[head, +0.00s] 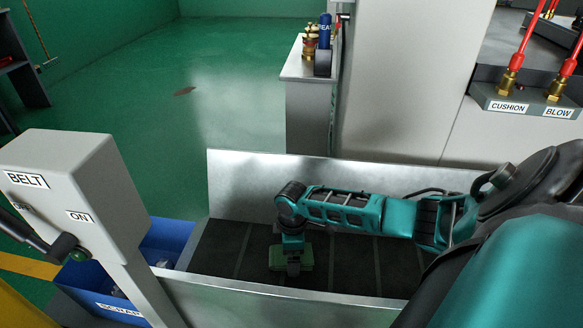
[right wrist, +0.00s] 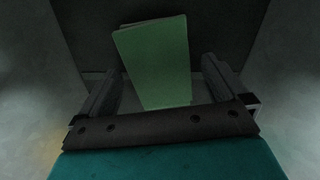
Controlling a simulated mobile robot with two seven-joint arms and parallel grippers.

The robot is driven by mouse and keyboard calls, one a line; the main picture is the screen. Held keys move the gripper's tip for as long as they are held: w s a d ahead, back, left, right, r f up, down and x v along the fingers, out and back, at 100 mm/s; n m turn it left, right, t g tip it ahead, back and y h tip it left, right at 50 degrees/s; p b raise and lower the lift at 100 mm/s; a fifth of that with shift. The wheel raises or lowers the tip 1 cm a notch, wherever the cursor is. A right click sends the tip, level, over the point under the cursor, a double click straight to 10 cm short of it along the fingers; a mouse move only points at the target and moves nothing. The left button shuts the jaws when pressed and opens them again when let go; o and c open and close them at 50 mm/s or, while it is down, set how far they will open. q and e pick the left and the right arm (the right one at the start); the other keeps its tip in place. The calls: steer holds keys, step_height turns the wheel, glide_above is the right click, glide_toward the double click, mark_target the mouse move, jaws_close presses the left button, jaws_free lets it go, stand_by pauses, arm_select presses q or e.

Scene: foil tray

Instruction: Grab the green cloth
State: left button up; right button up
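The green cloth (head: 277,258) is a small flat green piece on the dark belt (head: 225,243) inside the metal-walled trough. My right gripper (head: 293,268) points down directly over it and hides part of it. In the right wrist view the cloth (right wrist: 155,55) is a pale green rectangle lying between my two spread fingers, with gaps visible on both sides. My right gripper is open; whether the fingertips reach down past the cloth I cannot tell. My left gripper is not in view.
Metal walls (head: 262,180) run along the far and near sides of the belt. A grey BELT switch box (head: 75,190) stands at left. A blue SCRAP bin (head: 170,238) sits at the belt's left end.

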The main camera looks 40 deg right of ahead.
steer(key=c, duration=1)
steer(key=shift+r, duration=0.1)
steer(key=shift+c, duration=0.2)
